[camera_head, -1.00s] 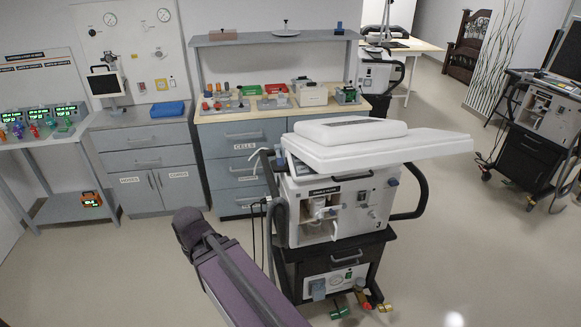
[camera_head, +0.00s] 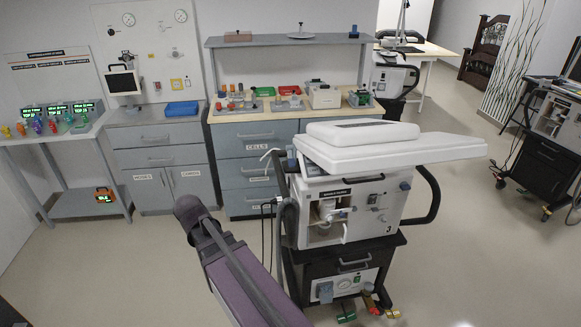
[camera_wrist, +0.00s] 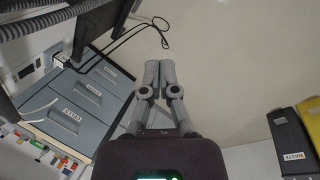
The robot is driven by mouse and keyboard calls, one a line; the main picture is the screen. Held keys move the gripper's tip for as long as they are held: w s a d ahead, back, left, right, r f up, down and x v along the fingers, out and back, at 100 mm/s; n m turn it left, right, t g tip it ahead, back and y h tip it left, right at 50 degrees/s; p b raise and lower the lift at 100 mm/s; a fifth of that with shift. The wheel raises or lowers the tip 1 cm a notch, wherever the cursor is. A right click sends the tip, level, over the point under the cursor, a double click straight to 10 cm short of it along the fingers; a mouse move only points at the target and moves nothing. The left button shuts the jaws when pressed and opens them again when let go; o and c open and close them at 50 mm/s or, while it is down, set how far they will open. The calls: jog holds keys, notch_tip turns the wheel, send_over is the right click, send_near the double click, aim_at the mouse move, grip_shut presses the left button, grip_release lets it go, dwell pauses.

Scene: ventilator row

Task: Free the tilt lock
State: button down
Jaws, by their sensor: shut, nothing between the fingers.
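The ventilator cart (camera_head: 345,215) marked 3 stands right of centre in the head view. Its white tilting top (camera_head: 400,150) slants, with a white pad (camera_head: 362,132) on it. Coloured pedals (camera_head: 368,302) show at its base. I cannot make out which part is the tilt lock. My gripper (camera_wrist: 157,66) is shut and empty in the wrist view, over bare floor beside the cart's hoses and cables. In the head view my purple arm lies left of the cart, and the gripper itself cannot be made out there.
Grey drawers (camera_head: 245,165) marked CELLS stand behind the cart, with small parts on top. A side table (camera_head: 55,135) with coloured items is at the left. Another cart (camera_head: 545,150) stands at the far right. Dark hoses (camera_wrist: 60,22) hang close by in the wrist view.

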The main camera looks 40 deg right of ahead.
jog(key=w+d+r+n+g+h+b, duration=0.1)
jog(key=w+d+r+h, duration=0.2)
jog(key=d, duration=0.4)
jog(key=w+d+n+h, duration=0.2)
jog(key=w+d, duration=0.3)
jog(key=d, duration=0.1)
jog(key=n+g+h+b, duration=0.1)
jog(key=n+g+h, duration=0.2)
jog(key=h, duration=0.3)
send_near(291, 157)
notch_tip(291, 157, down, 3)
jog(key=a, duration=0.2)
jog(key=shift+s+d+r, duration=0.1)
jog(key=b+x, duration=0.2)
jog(key=x, duration=0.6)
jog(key=shift+d, duration=0.1)
jog(key=shift+b+x, duration=0.45)
jog(key=shift+x, duration=0.45)
